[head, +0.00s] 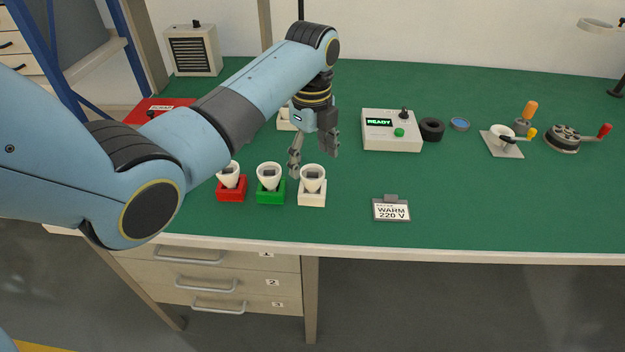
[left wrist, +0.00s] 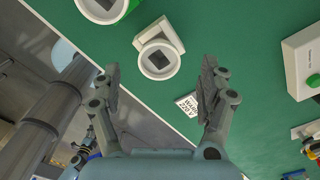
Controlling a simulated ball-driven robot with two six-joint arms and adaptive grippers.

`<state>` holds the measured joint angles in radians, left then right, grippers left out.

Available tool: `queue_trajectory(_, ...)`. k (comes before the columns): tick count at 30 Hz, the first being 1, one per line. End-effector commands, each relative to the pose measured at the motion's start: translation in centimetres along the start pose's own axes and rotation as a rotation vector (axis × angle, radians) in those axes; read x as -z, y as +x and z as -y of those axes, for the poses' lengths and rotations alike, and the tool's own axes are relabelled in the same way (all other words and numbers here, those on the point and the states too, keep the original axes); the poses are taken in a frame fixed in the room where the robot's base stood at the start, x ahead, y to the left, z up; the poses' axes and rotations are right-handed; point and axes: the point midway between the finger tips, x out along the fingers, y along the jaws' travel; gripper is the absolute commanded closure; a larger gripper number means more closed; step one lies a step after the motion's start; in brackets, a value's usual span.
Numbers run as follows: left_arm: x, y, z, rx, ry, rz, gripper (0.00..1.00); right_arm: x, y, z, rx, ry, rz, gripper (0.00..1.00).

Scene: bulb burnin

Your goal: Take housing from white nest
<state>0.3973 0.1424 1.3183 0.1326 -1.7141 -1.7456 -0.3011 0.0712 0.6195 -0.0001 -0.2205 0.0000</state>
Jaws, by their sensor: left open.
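A white cup-shaped housing (head: 313,175) stands upright in the white nest (head: 312,198) near the front of the green bench. In the left wrist view the housing (left wrist: 159,59) sits in its white nest (left wrist: 172,32), ahead of the fingers and roughly midway between them. My left gripper (head: 314,165) is open and empty, with its fingers pointing down just above and behind the housing. It also shows at the bottom of the left wrist view (left wrist: 160,85). The fingers do not appear to touch the housing. My right gripper is not in view.
Similar housings stand in a green nest (head: 270,197) and a red nest (head: 230,194) to the left. A "WARM 220 V" sign (head: 391,210) lies to the right. A READY box (head: 391,131) stands farther back. The bench between is clear.

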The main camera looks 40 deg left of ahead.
Motion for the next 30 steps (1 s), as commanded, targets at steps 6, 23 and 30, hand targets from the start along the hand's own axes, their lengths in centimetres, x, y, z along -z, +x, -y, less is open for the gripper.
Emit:
queue_trajectory(6,0.0,3.5,-0.1,-0.002,0.000,-0.001,0.23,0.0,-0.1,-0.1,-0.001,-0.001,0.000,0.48)
queue_trajectory(23,0.0,4.6,-0.1,0.000,0.000,0.000,0.51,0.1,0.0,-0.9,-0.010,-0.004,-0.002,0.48)
queue_trajectory(30,0.0,4.6,-0.1,0.000,0.000,0.000,0.76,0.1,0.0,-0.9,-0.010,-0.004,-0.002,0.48)
